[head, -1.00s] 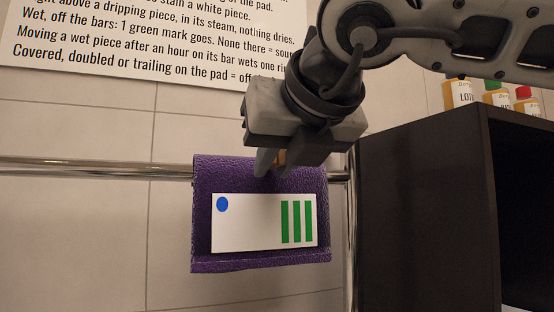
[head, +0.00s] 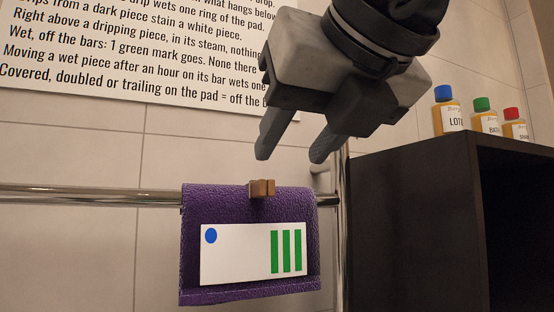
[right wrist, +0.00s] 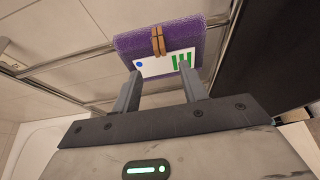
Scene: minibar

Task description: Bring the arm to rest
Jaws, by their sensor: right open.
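My right gripper (head: 291,150) is open and empty in the head view, above and apart from a purple towel. The purple towel (head: 190,235) hangs over a metal rail. A small brown wooden clip (head: 261,188) sits at the towel's top edge. A white card (head: 235,262) with a blue dot and green bars lies against the towel's front. In the right wrist view my right gripper's fingers (right wrist: 160,82) are spread, with the towel (right wrist: 215,35) and clip (right wrist: 158,41) beyond them. My left gripper is not in view.
The metal rail (head: 90,195) runs along the tiled wall, and a vertical post stands right of the towel. A printed sign (head: 120,50) is on the wall. Free room lies left of the towel.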

